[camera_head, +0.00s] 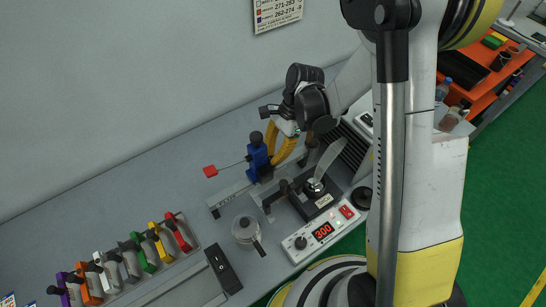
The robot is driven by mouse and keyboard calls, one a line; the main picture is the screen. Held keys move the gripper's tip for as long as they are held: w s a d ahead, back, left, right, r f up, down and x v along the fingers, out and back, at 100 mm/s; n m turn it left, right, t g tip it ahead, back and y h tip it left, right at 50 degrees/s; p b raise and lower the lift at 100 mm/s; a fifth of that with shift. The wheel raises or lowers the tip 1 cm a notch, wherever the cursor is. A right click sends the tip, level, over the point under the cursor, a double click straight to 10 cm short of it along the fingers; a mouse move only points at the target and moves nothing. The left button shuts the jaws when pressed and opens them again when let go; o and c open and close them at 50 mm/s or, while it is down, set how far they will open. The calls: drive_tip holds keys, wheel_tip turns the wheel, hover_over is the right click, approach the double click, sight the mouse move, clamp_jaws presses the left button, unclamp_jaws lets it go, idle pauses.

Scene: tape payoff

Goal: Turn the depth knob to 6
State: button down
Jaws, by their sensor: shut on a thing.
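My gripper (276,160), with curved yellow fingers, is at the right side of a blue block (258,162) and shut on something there. What lies between the fingertips is small and largely hidden by them. The blue block stands on a grey rail on the bench and has a black knob (256,138) on top. Another black knob (300,242) sits on a white control box with a red "300" display (323,232). I cannot read any depth scale or mark.
Several coloured blocks with black tops, among them a red one (179,235), stand in a row at lower left. The bench behind the rail is clear.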

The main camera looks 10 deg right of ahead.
drive_tip(key=shift+w+a+n+g+h+b, duration=0.15)
drive_tip(key=shift+n+g+b, duration=0.25)
drive_tip(key=shift+n, duration=0.55)
drive_tip(key=shift+s+d+n+g+h+b, duration=0.1)
drive_tip(key=shift+n+g+h+b, duration=0.3)
drive_tip(key=shift+n, duration=0.55)
drive_tip(key=shift+w, duration=0.1)
drive_tip(key=c, duration=1.4)
unclamp_jaws()
drive_tip(key=v, duration=1.2)
